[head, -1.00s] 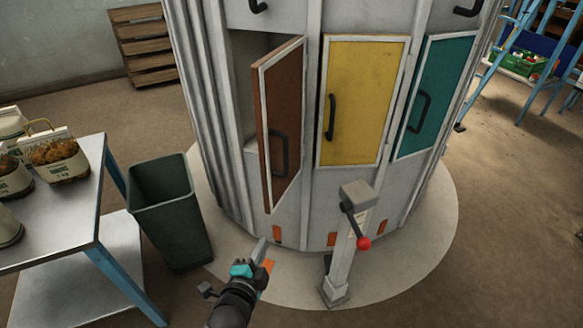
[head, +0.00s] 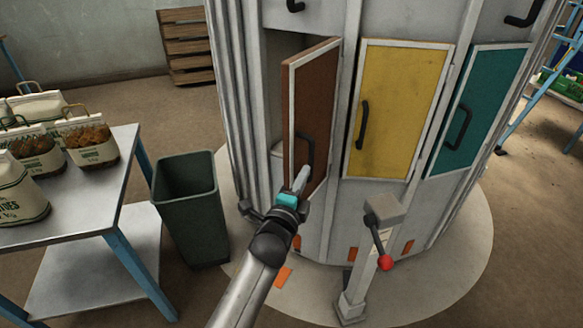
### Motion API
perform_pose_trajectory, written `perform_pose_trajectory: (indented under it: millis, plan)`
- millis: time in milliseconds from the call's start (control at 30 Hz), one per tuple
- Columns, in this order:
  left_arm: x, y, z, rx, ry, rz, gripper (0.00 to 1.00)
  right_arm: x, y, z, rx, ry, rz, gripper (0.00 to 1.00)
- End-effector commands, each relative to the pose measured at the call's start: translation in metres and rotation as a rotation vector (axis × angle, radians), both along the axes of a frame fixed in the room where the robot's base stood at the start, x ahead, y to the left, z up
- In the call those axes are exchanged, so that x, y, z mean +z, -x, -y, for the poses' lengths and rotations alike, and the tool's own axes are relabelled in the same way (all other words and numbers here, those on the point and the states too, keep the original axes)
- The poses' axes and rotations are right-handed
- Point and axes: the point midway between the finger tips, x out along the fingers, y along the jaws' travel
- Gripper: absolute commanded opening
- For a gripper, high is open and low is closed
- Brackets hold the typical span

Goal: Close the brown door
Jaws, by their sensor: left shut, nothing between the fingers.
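The brown door (head: 312,103) stands ajar on the round grey cabinet (head: 405,28), with a dark opening at its left. It has a pale frame and a black handle. My left gripper (head: 301,178) is shut and empty, in front of the door's lower part just below the handle. I cannot tell whether its tips touch the door. My right gripper is not in view.
A yellow door (head: 402,105) and a teal door (head: 482,110) are closed to the right. A post with a red-knobbed lever (head: 386,262) stands in front. A green bin (head: 187,205) and a metal table (head: 122,185) with potato sacks are at the left.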

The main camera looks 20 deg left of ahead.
Motion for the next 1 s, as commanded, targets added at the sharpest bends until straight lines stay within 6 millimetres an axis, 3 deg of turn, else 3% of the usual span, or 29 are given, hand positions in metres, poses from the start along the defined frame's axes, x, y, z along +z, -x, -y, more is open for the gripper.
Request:
perform_pose_trajectory:
  millis: [133,433,1000]
  plan:
    - [-0.001,-0.021,-0.003,0.001,-0.003,-0.001,0.00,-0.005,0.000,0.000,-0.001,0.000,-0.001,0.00]
    - [-0.001,-0.028,-0.035,0.001,-0.001,-0.002,0.00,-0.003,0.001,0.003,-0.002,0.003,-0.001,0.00]
    - [0.000,-0.028,-0.041,-0.004,0.000,-0.001,0.00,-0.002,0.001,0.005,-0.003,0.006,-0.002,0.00]
